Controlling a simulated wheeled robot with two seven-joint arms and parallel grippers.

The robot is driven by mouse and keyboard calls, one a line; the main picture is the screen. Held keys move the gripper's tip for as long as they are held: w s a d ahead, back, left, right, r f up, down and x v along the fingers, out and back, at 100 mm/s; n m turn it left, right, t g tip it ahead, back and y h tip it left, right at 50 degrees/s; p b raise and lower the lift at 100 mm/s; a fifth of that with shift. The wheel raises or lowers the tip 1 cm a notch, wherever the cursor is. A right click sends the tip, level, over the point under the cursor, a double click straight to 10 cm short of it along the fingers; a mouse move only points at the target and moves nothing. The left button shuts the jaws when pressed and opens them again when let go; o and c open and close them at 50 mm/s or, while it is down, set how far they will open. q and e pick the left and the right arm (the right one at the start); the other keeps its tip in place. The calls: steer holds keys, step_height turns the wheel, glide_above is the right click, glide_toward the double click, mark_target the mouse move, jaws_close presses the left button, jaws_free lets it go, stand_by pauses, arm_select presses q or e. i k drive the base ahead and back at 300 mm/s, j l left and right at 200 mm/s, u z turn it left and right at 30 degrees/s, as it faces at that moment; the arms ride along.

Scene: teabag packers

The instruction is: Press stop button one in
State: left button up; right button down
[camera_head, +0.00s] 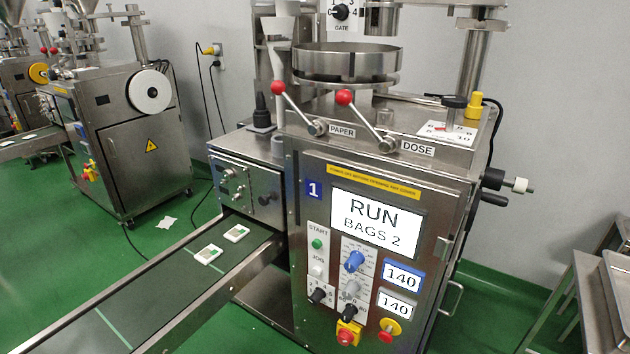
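The machine marked with a blue "1" sign (314,190) stands in the middle right of the head view. Low on its front panel are two red controls side by side. Neither has a label I can read, and I cannot tell whether either is pressed in. The screen (376,224) reads "RUN BAGS 2". A green START button (317,244) is above and left of the red controls. Neither gripper is in view.
A conveyor belt (165,285) with two teabag packets (209,254) runs from the machine toward the lower left. Red-knobbed PAPER and DOSE levers (345,97) stick up on top. Similar machines (125,140) stand at left. A metal rack (590,290) is at right.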

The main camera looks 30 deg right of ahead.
mark_target(385, 337)
steer(key=z, duration=1.3)
